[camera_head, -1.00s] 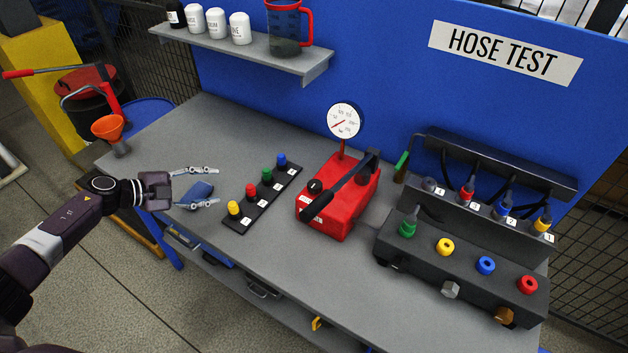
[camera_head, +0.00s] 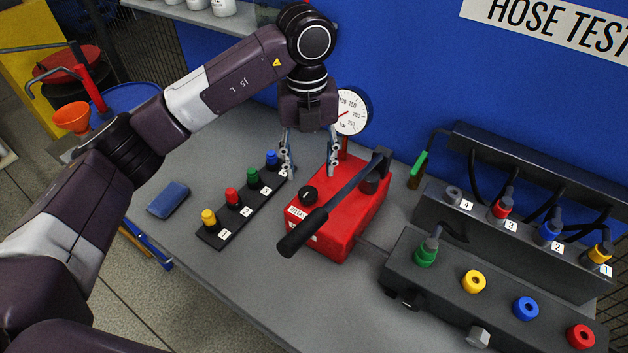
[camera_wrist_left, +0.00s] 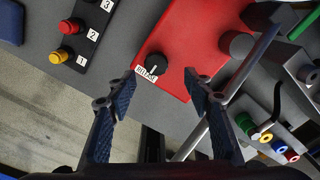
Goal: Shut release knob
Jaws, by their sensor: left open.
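The release knob (camera_head: 308,195) is a black round knob on top of the red hand pump (camera_head: 345,222), beside a white label. In the left wrist view the knob (camera_wrist_left: 156,64) has a white pointer line and sits ahead of the fingertips, between them in the picture. My left gripper (camera_head: 310,172) points down above the rear of the pump and is open and empty. Its two fingers show in the left wrist view (camera_wrist_left: 158,98), apart from the knob. The pump's black lever (camera_head: 330,212) slants over the pump, right of the knob. My right gripper is not in view.
A black strip (camera_head: 222,232) with several coloured, numbered knobs lies left of the pump. The pressure gauge (camera_head: 352,112) rises behind it. A dark hose manifold (camera_head: 440,290) stands at the right. A blue folded item (camera_head: 168,199) lies on the left bench.

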